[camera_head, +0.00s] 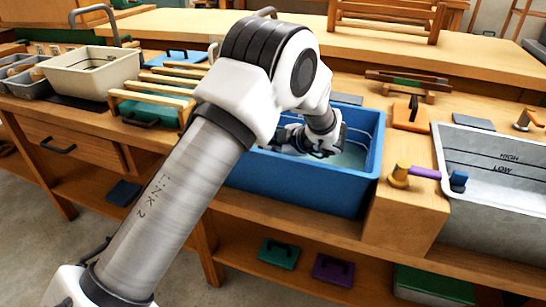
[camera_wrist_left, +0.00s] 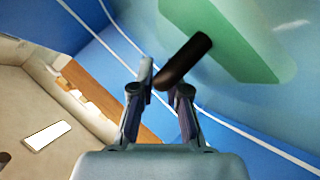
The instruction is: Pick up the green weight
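The green weight (camera_wrist_left: 222,38) shows in the left wrist view as a green slab with a dark bar handle (camera_wrist_left: 186,60). My left gripper (camera_wrist_left: 163,82) has its fingertips at the near end of this handle, one finger on each side. The fingers stand close together, but I cannot tell whether they press on the handle. In the head view my left gripper (camera_head: 315,143) is down inside the blue tub (camera_head: 310,182). The arm and gripper hide most of the weight there. My right gripper is not in view.
The blue tub's walls surround my left gripper closely. A grey tub (camera_head: 490,190) stands to the right, beyond a yellow-and-purple tool (camera_head: 412,173) on the bench. A pale tub (camera_head: 82,75) and a wooden rack (camera_head: 160,100) stand left. Other weights lie on the shelf below.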

